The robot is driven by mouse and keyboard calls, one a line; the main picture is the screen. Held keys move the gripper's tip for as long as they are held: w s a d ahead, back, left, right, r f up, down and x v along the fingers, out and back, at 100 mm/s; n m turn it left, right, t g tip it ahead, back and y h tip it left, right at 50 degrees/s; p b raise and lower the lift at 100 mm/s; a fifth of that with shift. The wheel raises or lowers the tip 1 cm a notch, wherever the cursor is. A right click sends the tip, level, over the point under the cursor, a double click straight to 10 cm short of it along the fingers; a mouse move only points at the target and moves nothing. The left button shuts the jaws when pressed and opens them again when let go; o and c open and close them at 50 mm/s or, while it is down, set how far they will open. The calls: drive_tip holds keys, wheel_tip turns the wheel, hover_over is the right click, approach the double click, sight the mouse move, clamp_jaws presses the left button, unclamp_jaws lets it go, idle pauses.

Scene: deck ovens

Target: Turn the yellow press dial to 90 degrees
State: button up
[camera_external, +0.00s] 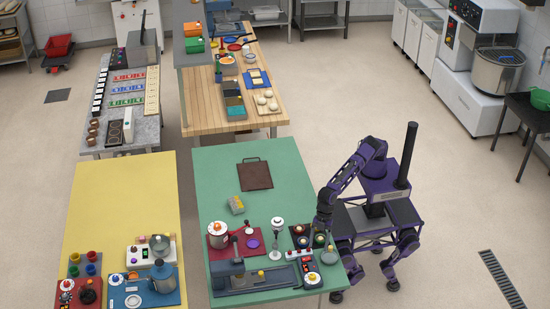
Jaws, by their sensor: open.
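A small yellow knob (261,273) shows on the dark base of a grey press (230,272) at the near end of the green table (215,175). It may be the yellow press dial; its angle is too small to read. A round white dial with a yellow-orange centre (312,278) sits to its right, by the table's near right corner. My gripper (321,227) points down over the table's right edge, beyond and to the right of both. It is open and looks empty; its fingers are small and hard to make out.
A red tray with a pot (217,232) stands left of a white-topped stand (277,226). A dark tray with bowls (300,230) lies close by my gripper.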

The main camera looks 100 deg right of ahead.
sight(313, 275)
drive_tip(key=x, duration=1.5)
clamp_jaws()
